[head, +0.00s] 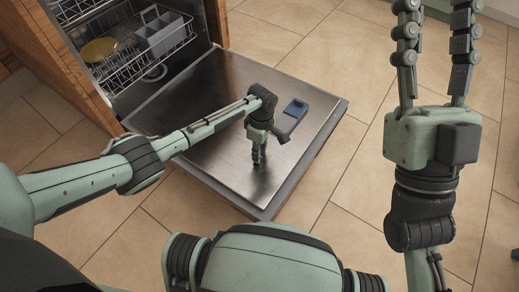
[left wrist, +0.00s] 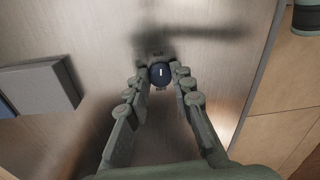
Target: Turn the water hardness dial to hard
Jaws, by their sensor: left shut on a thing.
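The water hardness dial (left wrist: 160,74) is a small dark round knob with a short white mark on the inner face of the lowered dishwasher door (head: 205,100). The mark stands nearly upright in the left wrist view. Small labels sit above and below the dial, too small to read. My left gripper (head: 258,160) points down at the door and is shut on the dial, a finger on each side; it also shows in the left wrist view (left wrist: 160,82). In the head view the gripper hides the dial. My right gripper (head: 436,12) is open and empty, over the floor at the right.
A blue-grey dispenser (head: 295,108) sits on the door beside my left gripper; it also shows in the left wrist view (left wrist: 45,88). A dishwasher rack (head: 125,55) holds a yellow dish (head: 98,50) and a grey cutlery basket (head: 165,35). Tiled floor (head: 330,50) is clear around the door.

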